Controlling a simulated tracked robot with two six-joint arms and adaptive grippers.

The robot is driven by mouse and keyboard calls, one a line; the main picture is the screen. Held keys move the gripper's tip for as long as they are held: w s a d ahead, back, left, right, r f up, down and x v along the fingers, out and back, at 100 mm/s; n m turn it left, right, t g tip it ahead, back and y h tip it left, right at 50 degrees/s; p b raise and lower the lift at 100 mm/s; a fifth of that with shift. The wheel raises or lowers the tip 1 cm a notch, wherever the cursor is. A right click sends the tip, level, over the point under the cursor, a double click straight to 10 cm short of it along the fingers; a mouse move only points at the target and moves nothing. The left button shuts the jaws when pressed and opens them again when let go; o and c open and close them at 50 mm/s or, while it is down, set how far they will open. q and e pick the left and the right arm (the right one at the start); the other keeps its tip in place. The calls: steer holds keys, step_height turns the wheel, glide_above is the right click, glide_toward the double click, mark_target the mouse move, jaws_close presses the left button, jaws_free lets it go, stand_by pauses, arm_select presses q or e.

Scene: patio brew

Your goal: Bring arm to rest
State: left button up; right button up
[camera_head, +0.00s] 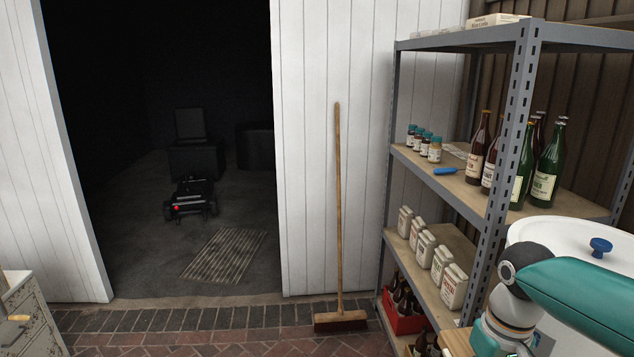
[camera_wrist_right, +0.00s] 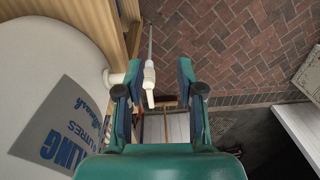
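My right arm shows as a teal and white link at the lower right of the head view; its gripper is outside that view. In the right wrist view my right gripper (camera_wrist_right: 160,92) has its two fingers spread apart with nothing held between them. A white tap (camera_wrist_right: 149,78) on the white vessel (camera_wrist_right: 40,75) lies in line with the gap, close by the left finger; I cannot tell whether they touch. The same vessel (camera_head: 540,228), with a blue lid knob, stands at the right in the head view. My left gripper is not in view.
A metal shelf (camera_head: 508,120) with bottles, jars and cartons stands at the right. A broom (camera_head: 338,200) leans on the white wall. A dark doorway with a small wheeled machine (camera_head: 190,197) is at the left. The brick floor (camera_head: 200,320) before it is clear.

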steer(key=a+f+y, duration=0.1)
steer(key=a+f, duration=0.3)
steer(key=f, duration=0.6)
steer(key=a+f+y, duration=0.1)
steer(key=a+f, duration=0.3)
steer(key=f, duration=0.6)
steer(key=s+a+f+m, duration=0.1)
steer(key=s+a+f, duration=0.2)
steer(key=s+f, duration=0.4)
steer(key=s+a+f+m+y, duration=0.1)
steer(key=s+a+f, duration=0.2)
steer(key=s+f, duration=0.4)
step_height(320, 180, down, 3)
steer(key=shift+s+a+f+m+t+y, duration=0.1)
steer(key=shift+s+a+m+t+y, duration=0.15)
steer(key=shift+s+m+t+y, duration=0.05)
